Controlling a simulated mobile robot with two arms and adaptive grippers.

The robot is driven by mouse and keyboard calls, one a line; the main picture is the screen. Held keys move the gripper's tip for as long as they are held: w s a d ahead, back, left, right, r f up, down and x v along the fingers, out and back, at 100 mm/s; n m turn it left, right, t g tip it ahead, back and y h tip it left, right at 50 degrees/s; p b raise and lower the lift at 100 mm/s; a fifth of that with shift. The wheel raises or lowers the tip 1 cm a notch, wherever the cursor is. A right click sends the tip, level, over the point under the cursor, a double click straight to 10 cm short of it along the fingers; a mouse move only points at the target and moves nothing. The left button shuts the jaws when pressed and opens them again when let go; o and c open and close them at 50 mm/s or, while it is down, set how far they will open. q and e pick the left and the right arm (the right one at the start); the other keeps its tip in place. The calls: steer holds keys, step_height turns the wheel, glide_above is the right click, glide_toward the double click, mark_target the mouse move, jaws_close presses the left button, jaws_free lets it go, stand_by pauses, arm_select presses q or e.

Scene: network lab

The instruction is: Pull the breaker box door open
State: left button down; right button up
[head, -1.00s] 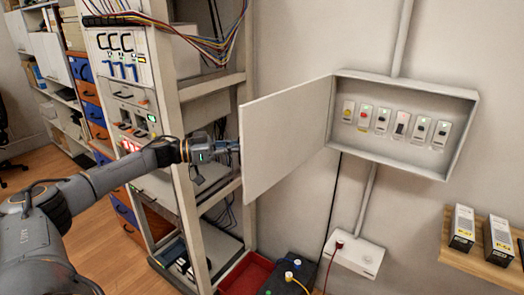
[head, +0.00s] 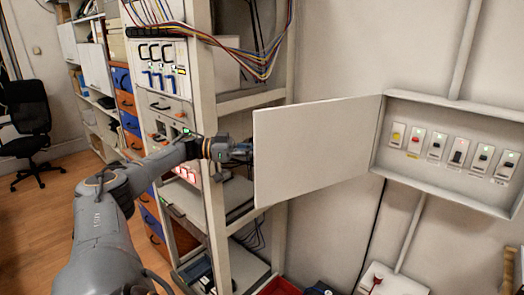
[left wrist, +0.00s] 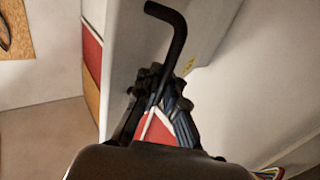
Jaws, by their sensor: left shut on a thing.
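The breaker box door (head: 320,150) is a flat white panel. It stands wide open, swung out to the left of the grey-white breaker box (head: 445,195) on the wall. My left gripper (head: 243,150) is at the door's free left edge in the head view, with its fingertips partly hidden behind that edge. In the left wrist view, my left gripper (left wrist: 160,88) is shut on a black bent handle (left wrist: 176,35), whose hooked end sticks out past the fingers. My right gripper is not in view.
A rack (head: 207,120) with coloured cables (head: 262,65) stands close behind my left arm and gripper. Several switches (head: 436,145) sit in the open box. A white socket box (head: 392,282) is below on the wall. A black office chair (head: 26,125) stands far left on open floor.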

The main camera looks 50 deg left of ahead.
arm_select(q)
steer(key=c, duration=1.7)
jaws_free()
steer(key=shift+c, duration=0.2)
steer(key=shift+s+a, duration=0.15)
steer(key=shift+s, duration=0.2)
steer(key=v, duration=1.2)
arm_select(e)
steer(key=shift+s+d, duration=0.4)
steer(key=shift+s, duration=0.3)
